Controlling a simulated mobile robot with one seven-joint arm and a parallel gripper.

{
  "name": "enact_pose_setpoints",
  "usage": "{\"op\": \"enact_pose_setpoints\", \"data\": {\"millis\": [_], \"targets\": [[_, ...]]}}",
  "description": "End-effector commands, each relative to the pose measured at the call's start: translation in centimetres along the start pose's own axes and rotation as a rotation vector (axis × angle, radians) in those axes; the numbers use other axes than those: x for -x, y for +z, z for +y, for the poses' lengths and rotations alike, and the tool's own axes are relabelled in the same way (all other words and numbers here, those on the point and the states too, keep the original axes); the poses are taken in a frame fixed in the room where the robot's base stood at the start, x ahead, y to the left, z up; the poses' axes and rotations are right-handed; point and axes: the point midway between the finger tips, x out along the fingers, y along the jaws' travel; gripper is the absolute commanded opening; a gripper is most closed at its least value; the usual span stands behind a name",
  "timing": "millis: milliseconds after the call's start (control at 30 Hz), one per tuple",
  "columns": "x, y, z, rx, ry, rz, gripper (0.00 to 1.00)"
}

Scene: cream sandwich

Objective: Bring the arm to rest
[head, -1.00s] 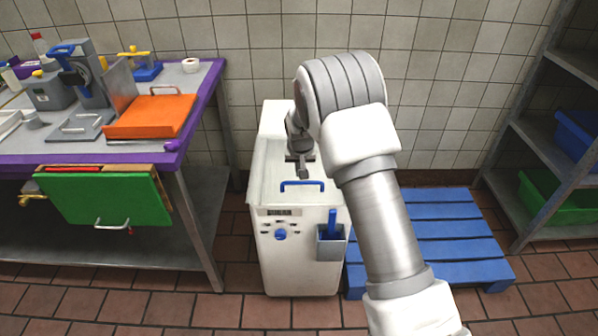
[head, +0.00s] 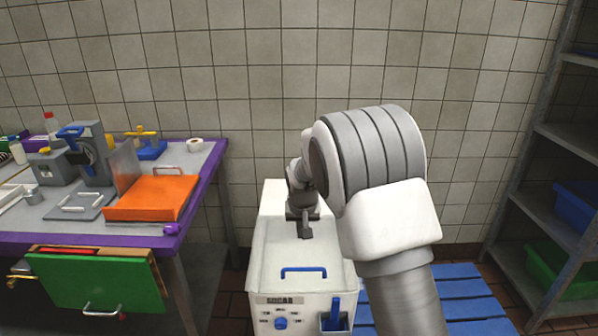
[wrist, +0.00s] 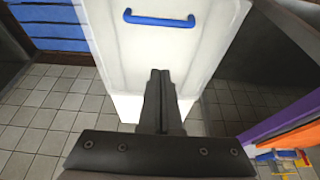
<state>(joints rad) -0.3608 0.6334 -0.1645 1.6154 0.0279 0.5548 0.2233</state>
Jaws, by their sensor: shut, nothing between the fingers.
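My arm rises from the lower right of the head view and bends over at its elbow in front of the tiled wall. My gripper (head: 304,228) points down above the white chest-like machine (head: 275,252) with a blue handle (head: 303,271) on its lid. In the wrist view my gripper (wrist: 160,75) has its two dark fingers together with nothing between them. The machine's white lid (wrist: 190,60) and blue handle (wrist: 159,20) lie beyond the fingertips. Whether the fingers touch the lid cannot be told.
A purple-edged table (head: 120,238) stands at the left, with an orange board (head: 152,198), a grey slicer-like device (head: 90,150) and an open green-fronted drawer (head: 95,283). A blue pallet (head: 455,292) lies at the right, beside a metal shelf (head: 560,140) with blue and green bins.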

Motion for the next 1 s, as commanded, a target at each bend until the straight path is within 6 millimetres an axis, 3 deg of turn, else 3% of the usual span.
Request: {"op": "enact_pose_setpoints", "data": {"millis": [133,233,467,700,1000], "targets": [[4.1,-0.1,1.3,-0.013,-0.01,0.01,0.0],[8.3,0.4,2.6,-0.024,-0.021,0.018,0.0],[17.9,3.2,5.7,-0.036,-0.043,0.038,0.0],[26.1,7.8,8.4,-0.035,-0.053,0.063,0.0],[33.8,15.2,10.9,-0.022,-0.043,0.099,0.0]]}}
